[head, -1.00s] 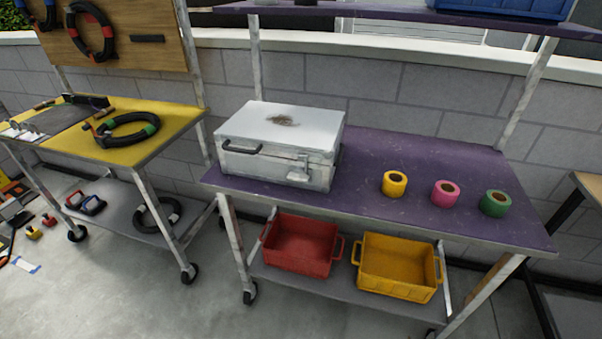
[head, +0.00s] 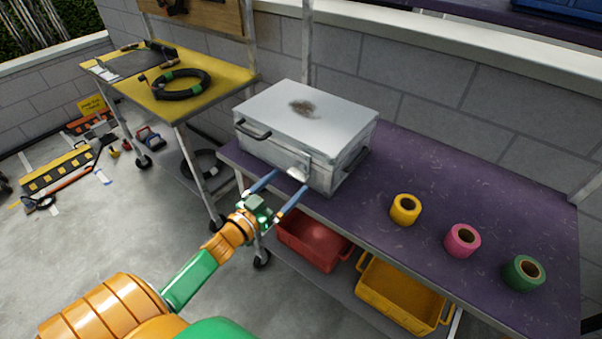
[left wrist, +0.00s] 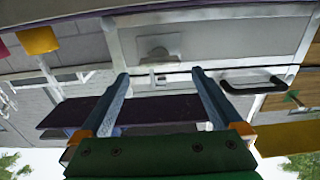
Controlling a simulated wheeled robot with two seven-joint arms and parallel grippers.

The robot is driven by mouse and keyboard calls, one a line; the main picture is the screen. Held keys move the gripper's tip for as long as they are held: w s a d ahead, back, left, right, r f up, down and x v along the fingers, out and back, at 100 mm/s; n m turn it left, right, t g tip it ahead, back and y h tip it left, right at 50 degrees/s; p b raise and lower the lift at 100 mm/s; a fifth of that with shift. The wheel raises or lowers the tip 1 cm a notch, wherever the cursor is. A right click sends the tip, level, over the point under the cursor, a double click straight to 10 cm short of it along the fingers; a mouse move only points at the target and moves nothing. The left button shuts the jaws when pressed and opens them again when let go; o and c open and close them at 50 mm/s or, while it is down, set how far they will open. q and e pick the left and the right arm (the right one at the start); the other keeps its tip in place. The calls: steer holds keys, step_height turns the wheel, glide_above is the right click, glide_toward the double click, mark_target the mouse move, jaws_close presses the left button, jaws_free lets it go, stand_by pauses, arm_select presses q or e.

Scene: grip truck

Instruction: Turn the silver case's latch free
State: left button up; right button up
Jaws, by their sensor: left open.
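The silver case (head: 306,113) sits closed on the purple cart top, with a brown stain on its lid. Its grey latch (head: 297,173) is on the front face, right of the dark handle (head: 253,129). My left gripper (head: 291,181) is open in front of the case, its two blue fingers on either side of the latch. In the left wrist view, which looks upside down, the latch (left wrist: 159,43) lies beyond and between the open fingertips (left wrist: 160,75), and the case handle (left wrist: 253,87) is to the right. I cannot tell whether the fingers touch the case. My right gripper is not in view.
Yellow (head: 405,210), pink (head: 462,241) and green (head: 523,273) tape rolls stand on the purple cart top (head: 430,175). Red (head: 310,245) and yellow (head: 400,297) bins are on the shelf below. A yellow-topped cart (head: 222,84) stands to the left.

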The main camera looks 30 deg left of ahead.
mark_target(295, 177)
arm_select(q)
steer(key=w, duration=0.3)
steer(key=shift+w+f, duration=0.1)
steer(key=shift+w, duration=0.1)
steer(key=shift+w+d, duration=0.2)
steer(key=shift+s, duration=0.1)
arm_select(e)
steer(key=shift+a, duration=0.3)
arm_select(q)
steer(key=shift+c, duration=1.3)
steer(key=c, duration=1)
steer(key=shift+c, duration=0.2)
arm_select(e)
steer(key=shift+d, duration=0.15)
